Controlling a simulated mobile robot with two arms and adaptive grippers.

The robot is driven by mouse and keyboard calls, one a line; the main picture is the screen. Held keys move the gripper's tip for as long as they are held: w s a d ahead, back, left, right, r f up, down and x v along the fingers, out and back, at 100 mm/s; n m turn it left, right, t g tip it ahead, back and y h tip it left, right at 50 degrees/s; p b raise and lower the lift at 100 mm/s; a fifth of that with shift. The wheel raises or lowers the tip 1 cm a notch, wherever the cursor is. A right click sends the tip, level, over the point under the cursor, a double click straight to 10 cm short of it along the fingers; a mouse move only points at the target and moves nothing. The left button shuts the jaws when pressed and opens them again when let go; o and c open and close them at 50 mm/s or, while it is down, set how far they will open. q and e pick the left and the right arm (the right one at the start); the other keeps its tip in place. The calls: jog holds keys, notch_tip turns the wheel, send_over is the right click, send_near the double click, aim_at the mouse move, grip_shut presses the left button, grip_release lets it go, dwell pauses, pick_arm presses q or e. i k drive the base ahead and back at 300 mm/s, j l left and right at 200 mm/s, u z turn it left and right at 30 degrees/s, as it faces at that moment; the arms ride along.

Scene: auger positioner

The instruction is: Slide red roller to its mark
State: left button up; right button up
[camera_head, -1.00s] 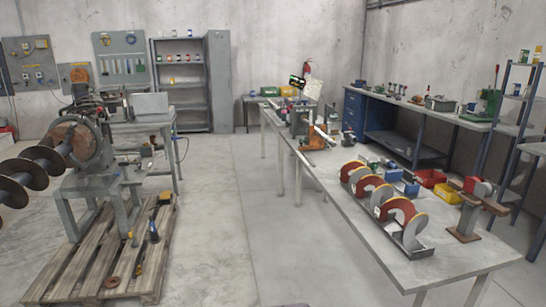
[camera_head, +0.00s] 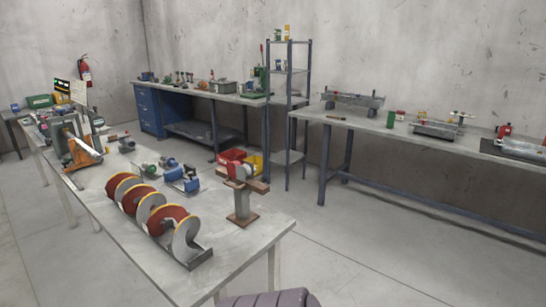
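No part that I can clearly tell as the red roller or its mark shows at this size. A stand (camera_head: 241,205) with a brown base and crossbar is on the near table, with a small reddish part (camera_head: 238,169) on top that may be a roller. A red and yellow auger (camera_head: 152,211) lies in a grey cradle on the same table, left of the stand. On the right-hand bench, a low fixture (camera_head: 520,148) has a pale cylinder, with a small red item (camera_head: 504,131) behind it.
The near table (camera_head: 235,240) has bare room at its front right. Red and yellow bins (camera_head: 233,156) sit behind the stand. A shelf rack (camera_head: 289,100) and the right-hand bench (camera_head: 365,121) stand at the back. The floor between is open.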

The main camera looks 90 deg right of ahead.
aim_at(231, 167)
jog(key=k+l+z, duration=0.1)
jog(key=l, duration=0.4)
jog(key=k+l+z, duration=0.1)
jog(key=k+l, duration=0.15)
jog(key=l, duration=0.25)
jog(key=k+l+z, duration=0.1)
jog(key=l, duration=0.45)
jog(key=k+l+z, duration=0.15)
jog(key=l, duration=0.35)
jog(key=k+l+z, duration=0.1)
jog(key=l, duration=0.45)
jog(key=k+l+z, duration=0.1)
jog(key=l, duration=0.45)
jog(key=k+l, duration=0.1)
jog(key=l, duration=0.45)
jog(key=k+l, duration=0.1)
jog(key=l, duration=0.45)
